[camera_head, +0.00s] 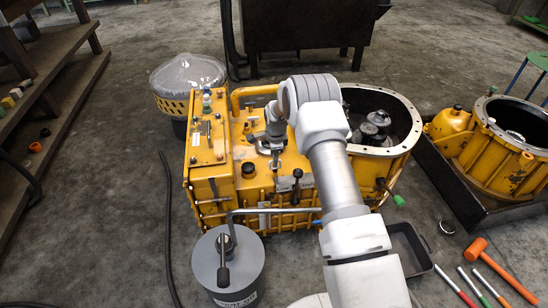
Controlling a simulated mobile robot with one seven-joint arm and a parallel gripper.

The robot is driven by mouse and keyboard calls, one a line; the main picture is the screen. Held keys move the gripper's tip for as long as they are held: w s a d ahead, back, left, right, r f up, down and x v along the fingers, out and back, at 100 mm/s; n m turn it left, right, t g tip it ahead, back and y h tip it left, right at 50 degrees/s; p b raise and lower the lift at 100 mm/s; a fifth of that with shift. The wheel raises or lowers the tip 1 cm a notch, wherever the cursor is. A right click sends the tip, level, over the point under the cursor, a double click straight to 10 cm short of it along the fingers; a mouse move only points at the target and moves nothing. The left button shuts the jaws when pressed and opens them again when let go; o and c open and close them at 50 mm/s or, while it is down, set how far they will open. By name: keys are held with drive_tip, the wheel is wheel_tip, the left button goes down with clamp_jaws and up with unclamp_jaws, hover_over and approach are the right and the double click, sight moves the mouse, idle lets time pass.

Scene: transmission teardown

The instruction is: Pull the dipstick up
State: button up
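The yellow transmission housing (277,184) stands on the floor in the middle of the view. My white and grey arm reaches up over it from the bottom right. My gripper (270,142) is small and points down at the top of the housing, left of the round opening. A dark thin part (275,160) shows just below my gripper; I cannot tell whether it is the dipstick or whether my fingers touch it. A black-knobbed lever (297,174) stands to the right below. The finger gap is too small to read.
A grey drum with a pump handle (228,270) stands in front left. An orange mallet (495,268) and other tools lie at the bottom right, near a black tray (410,252). A second yellow housing (500,150) is at right. A wrapped yellow part (187,84) stands behind left.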

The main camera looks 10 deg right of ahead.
clamp_jaws()
idle(1.2)
